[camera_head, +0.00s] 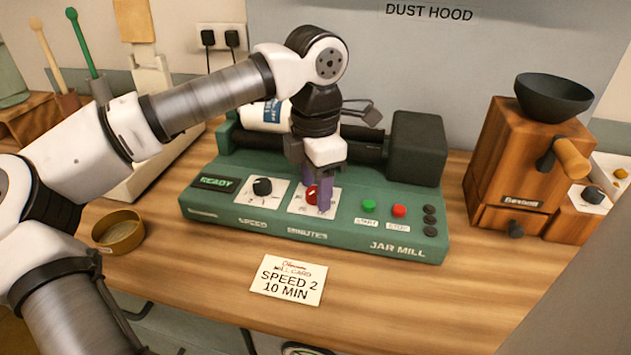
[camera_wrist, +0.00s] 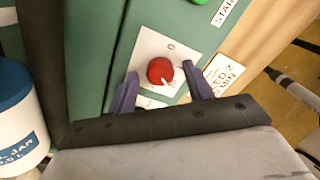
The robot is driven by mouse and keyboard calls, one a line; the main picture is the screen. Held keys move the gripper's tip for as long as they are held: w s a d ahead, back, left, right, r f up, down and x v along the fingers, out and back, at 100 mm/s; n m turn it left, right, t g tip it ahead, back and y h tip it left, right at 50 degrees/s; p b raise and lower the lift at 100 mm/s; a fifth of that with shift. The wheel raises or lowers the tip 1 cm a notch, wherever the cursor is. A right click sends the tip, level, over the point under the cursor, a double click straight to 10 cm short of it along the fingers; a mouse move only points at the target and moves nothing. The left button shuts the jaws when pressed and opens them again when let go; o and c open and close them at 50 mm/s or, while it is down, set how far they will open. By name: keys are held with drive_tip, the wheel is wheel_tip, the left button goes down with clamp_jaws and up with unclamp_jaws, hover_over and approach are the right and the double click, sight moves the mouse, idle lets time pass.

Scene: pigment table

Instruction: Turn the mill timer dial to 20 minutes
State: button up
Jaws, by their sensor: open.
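The green jar mill (camera_head: 330,235) stands on the wooden table. Its red minutes dial (camera_head: 311,193) sits on a white plate above the word MINUTES, partly hidden by my fingers. In the wrist view the red dial (camera_wrist: 160,70) shows whole, with a white pointer mark toward its lower right; the scale is too small to read. My gripper (camera_head: 317,190) is open, its purple fingers on either side of the dial. In the wrist view my gripper (camera_wrist: 161,82) shows a gap between each finger and the dial. The mill's display (camera_head: 215,183) reads READY.
A black speed knob (camera_head: 263,186) is left of the dial. Green (camera_head: 369,206) and red (camera_head: 399,211) buttons are to its right. A card (camera_head: 288,283) reading SPEED 2, 10 MIN lies in front. A brass bowl (camera_head: 118,236) is at left, a wooden grinder (camera_head: 520,150) at right.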

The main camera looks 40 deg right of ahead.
wheel_tip(320, 180, up, 14)
idle(0.6)
drive_tip(key=shift+s+f, duration=0.1)
